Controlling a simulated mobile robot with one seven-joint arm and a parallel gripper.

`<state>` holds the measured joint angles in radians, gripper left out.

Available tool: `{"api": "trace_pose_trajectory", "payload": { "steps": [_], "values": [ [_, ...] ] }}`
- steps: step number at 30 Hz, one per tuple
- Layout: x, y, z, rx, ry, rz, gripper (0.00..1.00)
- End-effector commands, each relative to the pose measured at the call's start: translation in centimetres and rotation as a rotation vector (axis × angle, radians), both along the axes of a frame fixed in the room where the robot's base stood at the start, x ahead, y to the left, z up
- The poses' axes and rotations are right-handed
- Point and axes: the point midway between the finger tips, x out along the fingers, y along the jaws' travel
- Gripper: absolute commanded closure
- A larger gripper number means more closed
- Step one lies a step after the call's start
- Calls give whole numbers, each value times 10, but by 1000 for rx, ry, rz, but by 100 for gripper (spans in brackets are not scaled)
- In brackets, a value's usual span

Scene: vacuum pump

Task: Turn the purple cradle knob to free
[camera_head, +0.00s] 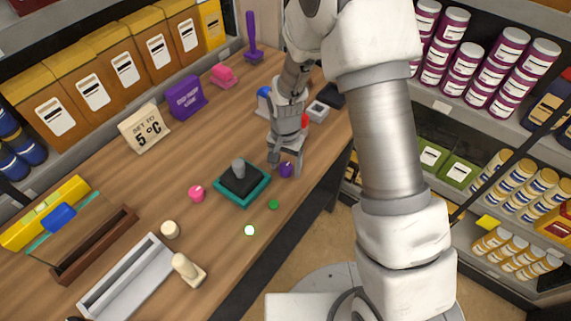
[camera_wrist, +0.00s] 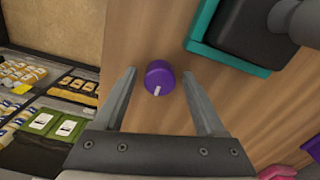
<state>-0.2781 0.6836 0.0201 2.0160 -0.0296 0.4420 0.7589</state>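The purple cradle knob (camera_head: 286,169) sits on the wooden table next to the teal-edged black cradle (camera_head: 262,186). In the wrist view the purple knob (camera_wrist: 159,74) shows a white pointer mark (camera_wrist: 157,90) on its near side, toward my gripper. My gripper (camera_head: 286,160) is over the knob. In the wrist view my gripper (camera_wrist: 160,80) is open, with one finger on each side of the knob and a clear gap to both. A grey post stands up from the black cradle (camera_wrist: 240,28). I cannot read any label beside the knob.
A pink knob (camera_head: 196,193), a green button (camera_head: 273,204) and a lit green-white button (camera_head: 249,230) are around the cradle. A "SET TO 5°C" sign (camera_head: 145,128) stands behind. The table's front edge (camera_head: 300,221) is close to the knob.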

Motion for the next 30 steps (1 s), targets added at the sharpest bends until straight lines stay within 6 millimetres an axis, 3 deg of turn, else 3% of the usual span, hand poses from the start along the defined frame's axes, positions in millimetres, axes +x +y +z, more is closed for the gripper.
{"api": "trace_pose_trajectory", "payload": {
  "steps": [1,9,12,23,30],
  "values": [
    [0,0,0,0,0,0,38],
    [0,0,0,0,0,0,87],
    [0,0,0,0,0,0,100],
    [0,0,0,1,0,50,100],
    [0,0,-2,0,-1,200,100]
  ]
}}
